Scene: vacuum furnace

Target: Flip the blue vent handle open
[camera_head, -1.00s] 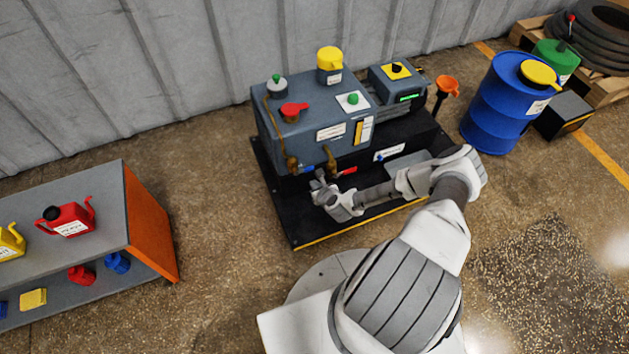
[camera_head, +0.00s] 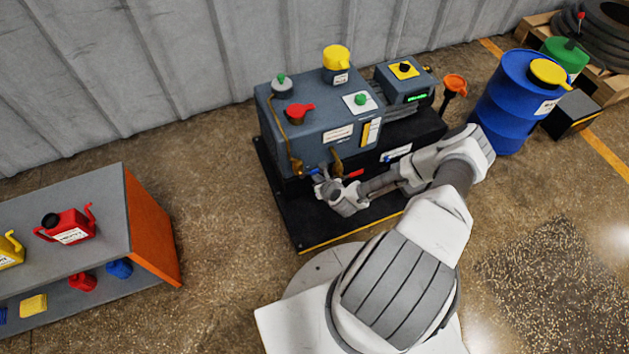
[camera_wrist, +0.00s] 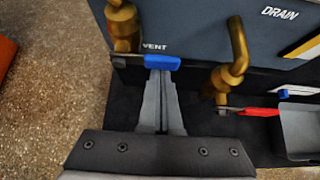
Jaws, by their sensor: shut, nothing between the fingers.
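The blue vent handle (camera_wrist: 162,62) shows in the wrist view below the word VENT, lying crosswise and reaching right from a brass valve (camera_wrist: 124,28). In the head view the blue handle (camera_head: 313,171) is small at the machine's lower front. My gripper (camera_wrist: 159,74) is shut and empty. Its fingertips are right at the handle's near side in the wrist view, overlapping its lower edge; whether they touch it I cannot tell. In the head view my gripper (camera_head: 320,182) is just in front of the handle and partly hidden by my wrist.
A second brass valve (camera_wrist: 228,70) with a red handle (camera_wrist: 258,112) stands to the right, near the DRAIN label. The grey machine (camera_head: 325,120) sits on a black base. A shelf (camera_head: 150,220) with cans stands left; bare floor lies between.

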